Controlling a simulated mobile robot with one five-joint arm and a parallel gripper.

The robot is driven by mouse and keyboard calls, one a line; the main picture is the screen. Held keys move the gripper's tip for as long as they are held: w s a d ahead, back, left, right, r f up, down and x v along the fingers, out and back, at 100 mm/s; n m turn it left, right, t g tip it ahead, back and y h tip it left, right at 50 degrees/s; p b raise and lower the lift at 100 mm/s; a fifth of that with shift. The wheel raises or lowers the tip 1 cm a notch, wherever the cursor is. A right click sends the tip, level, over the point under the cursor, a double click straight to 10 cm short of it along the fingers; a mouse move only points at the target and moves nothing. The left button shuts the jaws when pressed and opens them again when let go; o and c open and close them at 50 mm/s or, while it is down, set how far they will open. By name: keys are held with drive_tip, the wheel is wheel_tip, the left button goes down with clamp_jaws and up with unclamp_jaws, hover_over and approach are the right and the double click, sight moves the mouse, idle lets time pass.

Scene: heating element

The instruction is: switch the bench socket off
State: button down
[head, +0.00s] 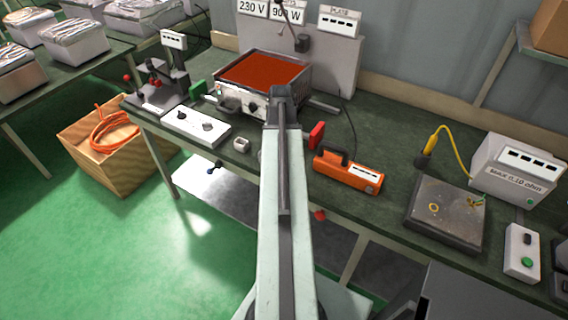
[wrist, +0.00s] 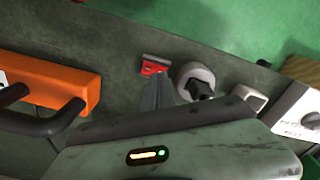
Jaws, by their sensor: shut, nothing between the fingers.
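A white bench box with a dark knob (head: 195,125) lies near the front edge, left of my arm in the head view. Its end shows at the right of the wrist view (wrist: 300,107). Beside it is a small pale box with a grey centre (head: 241,145), also in the wrist view (wrist: 248,97). A round grey fitting with a black centre (wrist: 195,80) stands on the bench. I cannot tell which is the bench socket or read a switch position. My gripper (wrist: 155,70) is shut and empty, left of the round fitting; my arm hides it in the head view.
An orange device with a dark handle (head: 347,175) lies right of my arm, left in the wrist view (wrist: 55,82). A red-topped heater (head: 262,74) stands behind. A dark plate (head: 445,215) lies to the right.

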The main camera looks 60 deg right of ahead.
drive_tip(key=shift+f+b, duration=1.1)
idle(0.4)
drive_tip(key=shift+r, duration=0.15)
wheel_tip(320, 180, up, 7)
drive_tip(key=p, duration=0.7)
drive_tip(key=w+a+n, duration=0.5)
drive_tip(key=w+a, duration=1.3)
drive_tip(key=a, duration=0.1)
drive_tip(key=w+a+n, duration=0.2)
drive_tip(key=a+n, duration=0.1)
drive_tip(key=a, duration=1.2)
drive_tip(key=w+a+n, duration=0.1)
drive_tip(key=a+n, duration=0.3)
drive_tip(key=a, duration=1.2)
drive_tip(key=shift+w, duration=0.35)
